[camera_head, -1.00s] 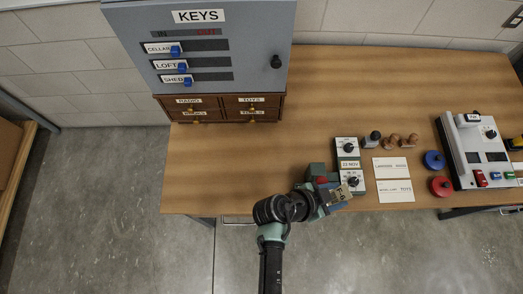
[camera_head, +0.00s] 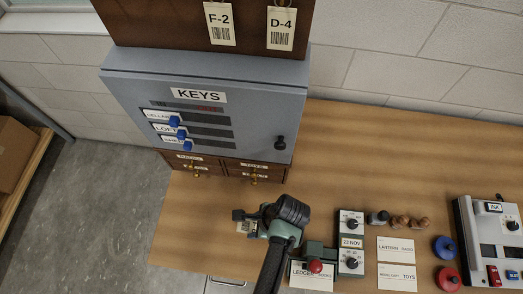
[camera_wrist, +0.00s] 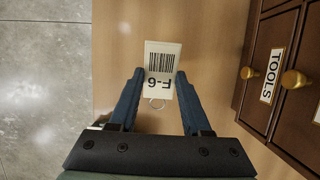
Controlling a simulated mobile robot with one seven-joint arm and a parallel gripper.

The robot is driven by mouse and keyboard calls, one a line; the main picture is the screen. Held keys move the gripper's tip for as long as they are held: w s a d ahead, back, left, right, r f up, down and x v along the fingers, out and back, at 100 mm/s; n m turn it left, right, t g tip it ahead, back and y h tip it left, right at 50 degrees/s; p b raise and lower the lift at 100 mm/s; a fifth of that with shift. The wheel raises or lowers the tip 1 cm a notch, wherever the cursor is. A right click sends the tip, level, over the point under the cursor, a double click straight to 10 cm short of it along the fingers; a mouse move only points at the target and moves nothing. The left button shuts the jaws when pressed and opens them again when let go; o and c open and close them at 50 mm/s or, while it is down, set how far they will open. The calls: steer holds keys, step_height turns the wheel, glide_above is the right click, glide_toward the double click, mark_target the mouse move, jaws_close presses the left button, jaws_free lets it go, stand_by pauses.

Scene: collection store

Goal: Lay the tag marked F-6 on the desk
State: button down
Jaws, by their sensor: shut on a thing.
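The tag marked F-6 (camera_wrist: 161,62) is a small cream card with a barcode and a wire ring. In the wrist view it sits between the fingertips of my gripper (camera_wrist: 159,76), its lettering upside down, with desk wood behind it. My gripper is shut on it. In the head view my gripper (camera_head: 246,219) is over the left part of the wooden desk (camera_head: 190,232), in front of the drawers. The tag shows there only as a small pale patch (camera_head: 243,228). I cannot tell how high it is above the desk.
A grey KEYS cabinet (camera_head: 245,130) stands on small brown drawers (camera_head: 225,172) with brass knobs. Tags F-2 (camera_head: 219,24) and D-4 (camera_head: 281,28) hang on a brown board above. Bare desk surrounds my gripper's left side.

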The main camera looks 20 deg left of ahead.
steer(key=shift+s+a+f, duration=0.1)
steer(key=shift+s+f, duration=0.05)
steer(key=shift+s, duration=0.05)
steer(key=shift+f+b, duration=0.25)
steer(key=shift+b, duration=0.3)
step_height(320, 180, down, 5)
steer(key=b, duration=0.5)
steer(key=shift+f+b, duration=0.15)
steer(key=shift+b, duration=0.2)
steer(key=shift+f+b, duration=0.65)
steer(key=shift+f, duration=0.8)
steer(key=shift+c, duration=1.4)
jaws_free()
